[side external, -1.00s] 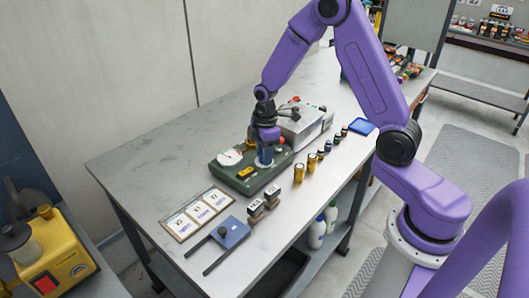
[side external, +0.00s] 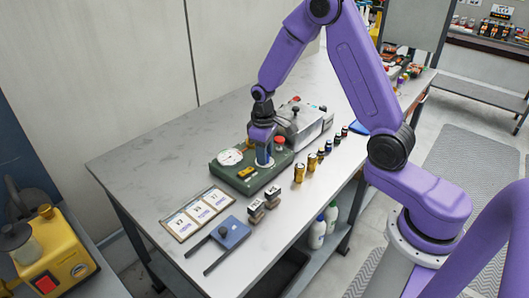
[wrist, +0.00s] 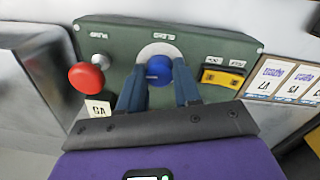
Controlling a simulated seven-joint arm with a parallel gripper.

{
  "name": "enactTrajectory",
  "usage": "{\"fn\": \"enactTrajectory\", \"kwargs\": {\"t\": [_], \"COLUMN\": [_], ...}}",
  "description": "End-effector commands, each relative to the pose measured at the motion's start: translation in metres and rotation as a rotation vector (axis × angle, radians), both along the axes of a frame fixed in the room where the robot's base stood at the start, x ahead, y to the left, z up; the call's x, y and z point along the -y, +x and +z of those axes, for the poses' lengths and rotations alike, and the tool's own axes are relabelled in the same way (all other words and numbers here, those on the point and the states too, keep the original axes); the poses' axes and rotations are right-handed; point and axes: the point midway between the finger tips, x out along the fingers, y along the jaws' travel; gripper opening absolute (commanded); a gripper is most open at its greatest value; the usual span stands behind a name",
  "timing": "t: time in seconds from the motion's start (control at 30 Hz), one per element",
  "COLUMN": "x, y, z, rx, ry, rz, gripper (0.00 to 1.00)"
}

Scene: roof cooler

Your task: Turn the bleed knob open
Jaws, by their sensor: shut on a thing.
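The bleed knob is the round blue knob (wrist: 158,68) in the middle of a green panel box (wrist: 122,38), on a pale round plate. In the wrist view the two dark blue fingers of my gripper (wrist: 159,80) stand on either side of the knob and are shut on it. In the side view my gripper (side external: 263,160) reaches down onto the top of the green box (side external: 228,178), and the knob is mostly hidden by the fingers. The label above the knob is too blurred to read surely.
A red knob (wrist: 86,76) and a yellow switch (wrist: 222,77) flank the blue knob. A white dial (side external: 230,157) sits on the box. Brass cylinders (side external: 299,173) stand to its right; a card tray (side external: 198,212) and a blue block with dark bars (side external: 230,233) lie in front.

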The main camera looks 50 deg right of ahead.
Motion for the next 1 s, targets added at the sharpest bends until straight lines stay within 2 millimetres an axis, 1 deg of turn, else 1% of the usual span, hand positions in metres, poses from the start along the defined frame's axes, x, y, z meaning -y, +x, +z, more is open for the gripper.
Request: {"fn": "enactTrajectory", "kwargs": {"t": [0.3, 0.77, 0.8, 0.87, 1.0], "x": [0.0006, 0.0006, 0.0006, 0.0005, 0.0004], "y": [0.0002, 0.0002, 0.0002, 0.0002, 0.0001], "z": [0.0007, 0.0008, 0.0008, 0.0007, 0.0005], "rx": [0.000, 0.000, 0.000, 0.000, -0.001], "ry": [-0.001, -0.001, -0.001, -0.001, 0.000], "rz": [-0.095, -0.106, -0.106, -0.106, -0.106], "gripper": [0.02, 0.02, 0.39, 0.58, 0.58]}}
